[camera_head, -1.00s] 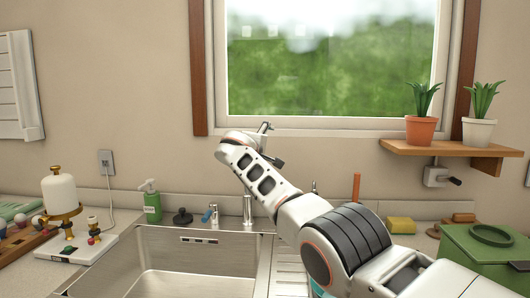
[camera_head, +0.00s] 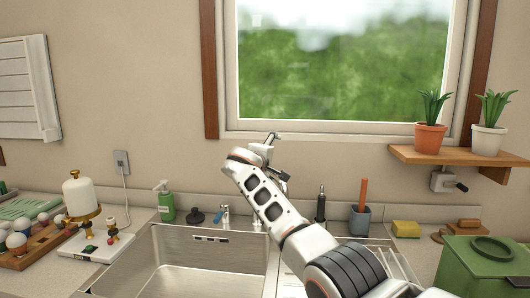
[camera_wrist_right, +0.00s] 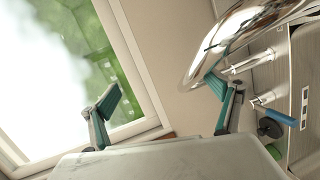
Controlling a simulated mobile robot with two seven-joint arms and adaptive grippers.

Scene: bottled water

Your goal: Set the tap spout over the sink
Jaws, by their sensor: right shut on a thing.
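The steel sink (camera_head: 160,248) lies at bottom centre in the head view. In the wrist view, the chrome tap spout (camera_wrist_right: 235,45) is a thick curved tube at top right. The right-hand finger's teal pad lies against the tube; the other finger stands to the left. In the head view my right gripper (camera_head: 276,152) is above the counter behind the sink's right end, below the window. My own arm hides most of the spout there. My left gripper is not in view.
A green soap bottle (camera_head: 166,202), black plug (camera_head: 195,216) and blue-handled fitting (camera_head: 225,212) stand behind the sink. A cup (camera_head: 359,220) and yellow sponge (camera_head: 405,229) are to the right, with a green box (camera_head: 480,268). The shelf (camera_head: 440,157) holds two plants.

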